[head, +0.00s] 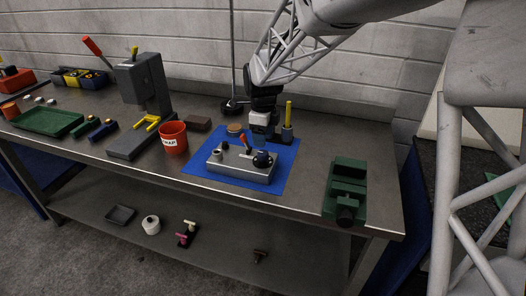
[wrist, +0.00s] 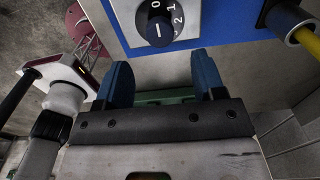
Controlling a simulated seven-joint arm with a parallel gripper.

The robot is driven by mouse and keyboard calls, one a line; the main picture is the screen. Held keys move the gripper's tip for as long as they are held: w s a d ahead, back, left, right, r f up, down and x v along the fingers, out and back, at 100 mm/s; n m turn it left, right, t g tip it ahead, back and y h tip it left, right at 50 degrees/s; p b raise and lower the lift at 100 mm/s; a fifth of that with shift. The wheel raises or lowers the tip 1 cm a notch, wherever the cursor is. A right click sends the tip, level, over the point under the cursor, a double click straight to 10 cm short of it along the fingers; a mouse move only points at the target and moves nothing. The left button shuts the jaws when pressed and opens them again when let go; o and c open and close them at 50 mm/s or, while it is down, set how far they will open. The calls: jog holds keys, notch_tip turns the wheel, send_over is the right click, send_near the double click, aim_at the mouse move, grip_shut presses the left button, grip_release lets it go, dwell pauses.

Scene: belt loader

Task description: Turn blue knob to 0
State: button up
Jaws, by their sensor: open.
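The knob (wrist: 157,30), dark blue with a light pointer line, sits on a white dial plate marked 0, 1 and 2 at the top of the wrist view. Which number the line meets is hard to tell. In the head view a dark round knob (head: 263,160) is at the right end of a grey control box (head: 228,176). My gripper (head: 259,137) hangs over the back of this box. In the wrist view my gripper (wrist: 161,76) has its two blue fingers spread, with nothing between them; the knob is beyond them, apart from both.
The box lies on a blue mat (head: 205,178) with a red lever (head: 244,138) on it. A dark holder with a yellow stick (head: 288,118) stands close right of my gripper. A red cup (head: 173,139) is left, a green vise (head: 346,185) right. Bare bench lies between mat and vise.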

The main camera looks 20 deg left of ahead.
aim_at(263, 152)
jog(key=shift+f, duration=3.3)
jog(key=shift+c, duration=0.4)
jog(key=c, duration=0.8)
jog(key=shift+c, duration=0.2)
